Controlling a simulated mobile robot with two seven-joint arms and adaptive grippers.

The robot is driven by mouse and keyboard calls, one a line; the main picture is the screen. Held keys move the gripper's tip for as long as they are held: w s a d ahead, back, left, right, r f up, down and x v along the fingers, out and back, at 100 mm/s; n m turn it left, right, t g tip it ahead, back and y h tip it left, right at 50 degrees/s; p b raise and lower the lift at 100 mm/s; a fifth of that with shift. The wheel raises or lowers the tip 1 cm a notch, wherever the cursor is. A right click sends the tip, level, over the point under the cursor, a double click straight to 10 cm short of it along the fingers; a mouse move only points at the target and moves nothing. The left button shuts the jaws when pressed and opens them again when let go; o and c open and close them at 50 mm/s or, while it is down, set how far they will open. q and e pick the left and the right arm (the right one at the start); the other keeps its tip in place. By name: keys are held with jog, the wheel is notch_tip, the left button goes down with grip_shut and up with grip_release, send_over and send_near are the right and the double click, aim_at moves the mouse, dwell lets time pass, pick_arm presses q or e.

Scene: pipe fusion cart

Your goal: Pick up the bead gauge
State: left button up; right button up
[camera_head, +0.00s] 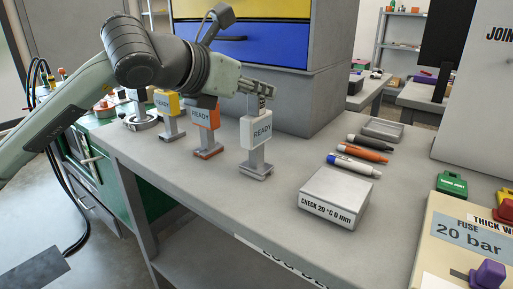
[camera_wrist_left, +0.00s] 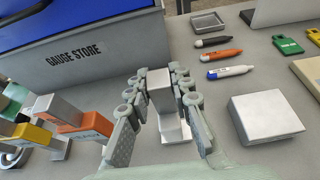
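Nothing in view is labelled as a bead gauge, so I cannot tell for certain which thing it is. My left gripper (camera_head: 258,86) is at the top of a white READY block (camera_head: 256,132) on a small grey stand. In the left wrist view, the white block (camera_wrist_left: 160,88) shows between the spread fingers of my left gripper (camera_wrist_left: 160,76), which look open. I cannot tell whether they touch it. An orange READY block (camera_head: 206,115) and a yellow READY block (camera_head: 167,102) stand to the left on similar stands. My right gripper is not in view.
A gauge store cabinet (camera_head: 285,95) stands behind. To the right are an empty grey tray (camera_head: 383,129), black (camera_head: 370,142), orange (camera_head: 357,154) and white-blue (camera_head: 354,166) pens, a white check block (camera_head: 335,194) and a fuse panel (camera_head: 455,262). The front bench is clear.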

pick_arm(q)
grip_shut()
jog(key=shift+r, duration=0.1)
jog(key=shift+r, duration=0.5)
notch_tip(320, 180, up, 3)
jog(key=shift+f+b, duration=0.15)
jog(key=shift+b, duration=0.15)
jog(key=a+r+b, duration=0.1)
jog(key=a+r, duration=0.6)
jog(key=a, duration=0.4)
jog(key=shift+s+a, duration=0.35)
jog(key=shift+s, duration=0.1)
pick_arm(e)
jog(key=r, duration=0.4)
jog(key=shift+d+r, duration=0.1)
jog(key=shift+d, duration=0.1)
pick_arm(q)
jog(key=shift+r, duration=0.1)
